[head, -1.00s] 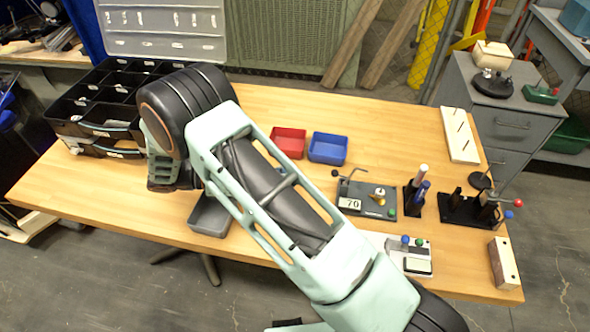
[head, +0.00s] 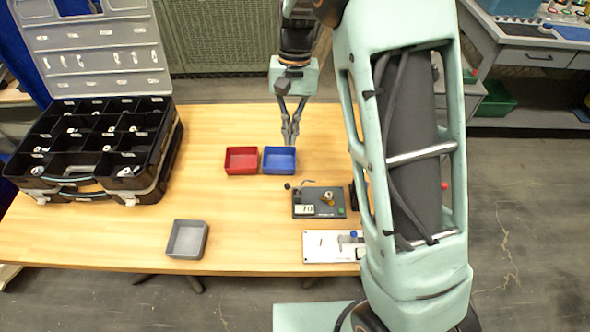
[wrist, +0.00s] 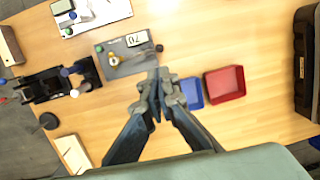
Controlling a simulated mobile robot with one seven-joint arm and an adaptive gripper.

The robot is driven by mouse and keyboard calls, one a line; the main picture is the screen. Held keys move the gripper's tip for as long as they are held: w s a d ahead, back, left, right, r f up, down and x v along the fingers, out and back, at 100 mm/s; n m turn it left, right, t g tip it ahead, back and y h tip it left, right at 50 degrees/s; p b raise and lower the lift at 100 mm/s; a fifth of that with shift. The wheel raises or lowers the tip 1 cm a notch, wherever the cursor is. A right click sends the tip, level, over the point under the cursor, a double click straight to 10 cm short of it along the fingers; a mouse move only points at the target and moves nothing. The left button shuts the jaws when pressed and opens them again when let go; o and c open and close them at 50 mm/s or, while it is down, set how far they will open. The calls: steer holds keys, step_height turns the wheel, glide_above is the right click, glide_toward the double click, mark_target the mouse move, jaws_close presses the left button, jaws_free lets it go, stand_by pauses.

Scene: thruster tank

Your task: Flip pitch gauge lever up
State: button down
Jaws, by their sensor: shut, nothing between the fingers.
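The pitch gauge (head: 318,203) is a dark grey block with a white label reading 70, a brass-coloured knob and a green button, lying on the wooden table. Its lever (head: 303,183) is a thin rod at the back left, near a black ball; whether it is up or down is unclear. The gauge also shows in the wrist view (wrist: 122,56), with the black ball (wrist: 159,48) at its right end. My gripper (head: 291,143) is shut and empty, pointing down over the blue tray's back edge, behind the gauge. It shows in the wrist view (wrist: 157,76), apart from the gauge.
A blue tray (head: 279,172) and red tray (head: 241,171) stand behind the gauge. A white panel (head: 318,253) lies in front. A grey tray (head: 171,256) and black organizer (head: 160,184) are left. Black stands (wrist: 40,88) are beside the gauge, mostly hidden by my arm in the head view.

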mark_target(287, 184)
steer(key=f, duration=0.4)
steer(key=s+f, duration=0.1)
steer(key=f, duration=0.3)
steer(key=s+a+f+p, duration=0.1)
steer(key=f, duration=0.4)
steer(key=shift+s, duration=0.25)
steer(key=shift+a+f+h+p, duration=0.2)
steer(key=shift+a+h+p, duration=0.25)
steer(key=shift+h, duration=0.25)
steer(key=shift+a+f+h+p, duration=0.2)
steer(key=shift+a+h+p, duration=0.15)
steer(key=shift+h+p, duration=0.25)
steer(key=shift+a+f+h+b, duration=0.4)
steer(key=shift+a+f+h, duration=0.3)
steer(key=shift+h, duration=0.4)
steer(key=shift+a+f, duration=0.15)
steer(key=shift+a, duration=0.05)
